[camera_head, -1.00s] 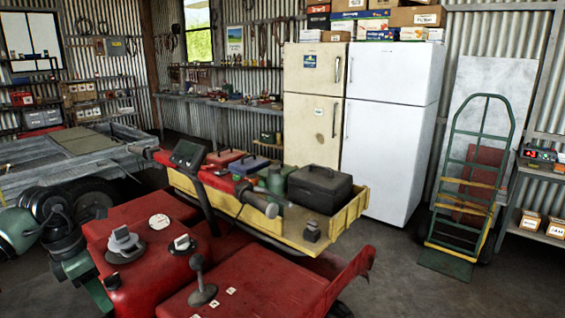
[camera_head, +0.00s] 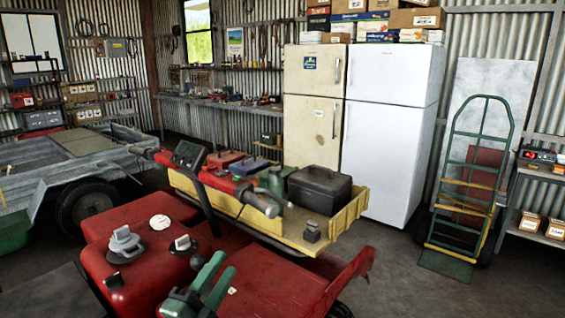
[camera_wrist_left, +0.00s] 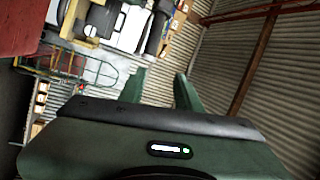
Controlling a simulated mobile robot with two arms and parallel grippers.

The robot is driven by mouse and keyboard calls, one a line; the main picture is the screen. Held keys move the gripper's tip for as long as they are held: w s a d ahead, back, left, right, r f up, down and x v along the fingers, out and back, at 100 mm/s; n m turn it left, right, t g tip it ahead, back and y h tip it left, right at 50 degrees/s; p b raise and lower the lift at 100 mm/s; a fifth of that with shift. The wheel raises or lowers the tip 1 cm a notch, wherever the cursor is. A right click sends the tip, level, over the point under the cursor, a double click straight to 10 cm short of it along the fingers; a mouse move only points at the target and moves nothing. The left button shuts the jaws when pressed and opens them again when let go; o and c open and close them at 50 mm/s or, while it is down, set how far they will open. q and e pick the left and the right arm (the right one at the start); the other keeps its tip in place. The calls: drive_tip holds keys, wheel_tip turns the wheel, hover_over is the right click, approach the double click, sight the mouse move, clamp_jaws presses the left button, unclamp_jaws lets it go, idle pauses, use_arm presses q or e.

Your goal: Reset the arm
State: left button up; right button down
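My left gripper (camera_head: 224,265) is at the bottom centre of the head view, above the red quad bike body (camera_head: 130,220). Its two green fingers stand apart with nothing between them. In the left wrist view the fingers (camera_wrist_left: 160,78) are also spread and empty, with corrugated wall behind. In the head view the gripper hides the black lever on the red body; I cannot tell whether it touches it. My right gripper is in neither view.
A yellow cargo tray (camera_head: 345,215) holds a black toolbox (camera_head: 320,188). Two fridges (camera_head: 385,150) stand behind, and a green hand truck (camera_head: 465,190) is at the right. A grey trailer (camera_head: 50,175) is at the left. Concrete floor shows clear before the fridges.

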use_arm(q)
drive_tip(key=s+a+f+n+g+y, duration=0.35)
drive_tip(key=f+n, duration=0.25)
drive_tip(key=f, duration=0.2)
drive_tip(key=s+a+f+n+g+y, duration=0.3)
drive_tip(key=s+a+f+n+y, duration=0.25)
drive_tip(key=f, duration=0.25)
drive_tip(key=s+f+n+g+h, duration=0.1)
drive_tip(key=s+f+n+g, duration=0.35)
drive_tip(key=s, duration=0.65)
drive_tip(key=s+f+n+g+h, duration=0.1)
drive_tip(key=s+f+g, duration=0.4)
drive_tip(key=s+f, duration=0.45)
wheel_tip(320, 180, down, 24)
drive_tip(key=s+g, duration=0.1)
drive_tip(key=s, duration=0.2)
drive_tip(key=s+a+f+g, duration=0.1)
drive_tip(key=s+a+f, duration=0.1)
drive_tip(key=s+f, duration=1.4)
drive_tip(key=shift+f, duration=0.15)
drive_tip(key=shift+s, duration=0.1)
